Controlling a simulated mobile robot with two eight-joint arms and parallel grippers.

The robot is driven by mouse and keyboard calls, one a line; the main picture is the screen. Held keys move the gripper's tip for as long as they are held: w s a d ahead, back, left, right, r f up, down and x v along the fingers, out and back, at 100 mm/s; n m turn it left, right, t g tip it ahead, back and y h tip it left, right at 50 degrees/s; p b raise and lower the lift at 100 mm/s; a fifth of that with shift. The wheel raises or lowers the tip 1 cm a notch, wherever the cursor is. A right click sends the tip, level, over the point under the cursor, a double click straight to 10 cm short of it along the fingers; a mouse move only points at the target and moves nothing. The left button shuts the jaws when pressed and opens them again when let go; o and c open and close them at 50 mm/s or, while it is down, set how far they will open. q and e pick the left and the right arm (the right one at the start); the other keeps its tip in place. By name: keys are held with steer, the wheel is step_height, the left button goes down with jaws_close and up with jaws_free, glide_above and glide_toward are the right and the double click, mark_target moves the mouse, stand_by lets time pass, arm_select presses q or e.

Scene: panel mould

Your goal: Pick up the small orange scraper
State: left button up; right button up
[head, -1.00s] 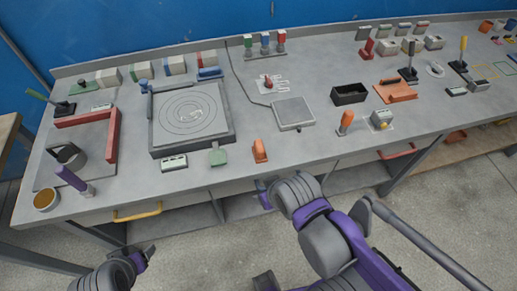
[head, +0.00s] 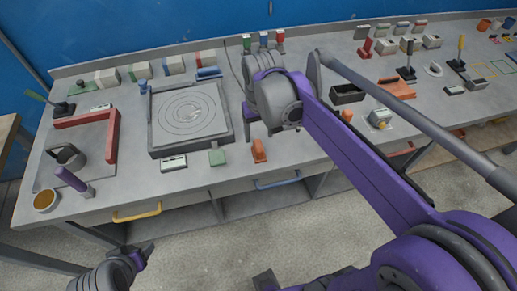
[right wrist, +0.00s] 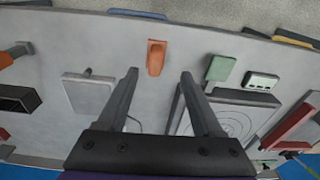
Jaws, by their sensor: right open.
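The small orange scraper (head: 259,151) lies near the front edge of the grey bench, to the right of a small green block. In the right wrist view the scraper (right wrist: 156,57) shows just beyond the fingertips, in line with the gap between them. My right gripper (right wrist: 158,75) is open and empty, its fingers apart and not touching the scraper. In the head view my right gripper (head: 258,124) hangs over the bench, just behind the scraper. My left gripper (head: 142,254) is low in front of the bench, its jaw opening unclear.
A square plate with rings (head: 188,112) lies left of the right gripper. The small green block (head: 216,157) and a white labelled block (head: 174,163) stand near the front edge. A grey pad (right wrist: 90,94) shows in the right wrist view. A black bin (head: 346,94) stands further right.

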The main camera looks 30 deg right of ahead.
mark_target(259, 145)
steer(key=shift+w+d+g, duration=0.2)
steer(key=shift+w+d, duration=0.15)
steer(key=shift+w, duration=0.25)
steer(key=shift+w+d+g, duration=0.2)
steer(key=shift+w+d, duration=0.15)
steer(key=shift+w, duration=0.25)
step_height(259, 145, down, 10)
steer(key=shift+a+f, duration=0.1)
steer(key=shift+a, duration=0.05)
jaws_close()
